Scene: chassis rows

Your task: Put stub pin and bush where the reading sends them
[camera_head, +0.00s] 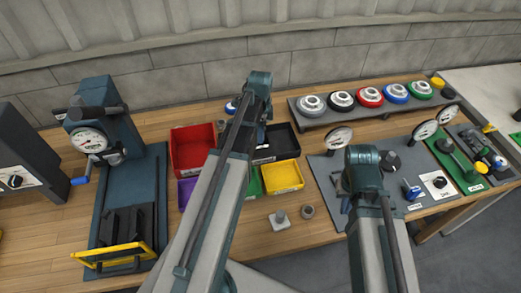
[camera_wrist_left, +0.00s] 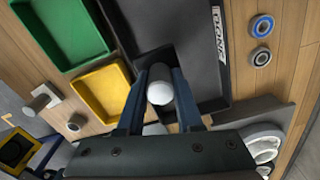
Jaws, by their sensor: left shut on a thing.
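My left gripper (camera_head: 262,135) is over the black bin (camera_head: 276,142), partly hidden by its arm. In the left wrist view its fingers (camera_wrist_left: 160,88) are closed on a pale round-ended piece (camera_wrist_left: 160,93); I cannot tell which part it is. A pale post on a squarish base (camera_head: 279,220), looking like a stub pin, is on the table in front of the yellow bin (camera_head: 283,177). A small grey ring (camera_head: 307,212), looking like a bush, is beside it. My right gripper is hidden behind its wrist, near the grey panel (camera_head: 325,172).
Red (camera_head: 190,148), purple (camera_head: 186,192) and green (camera_wrist_left: 62,30) bins adjoin. A rack holds several coloured-ring parts (camera_head: 370,97) behind. Dial gauges (camera_head: 339,138) stand right; a press with a dial (camera_head: 92,140) stands left. Blue-ringed parts (camera_wrist_left: 262,26) lie beyond the black bin.

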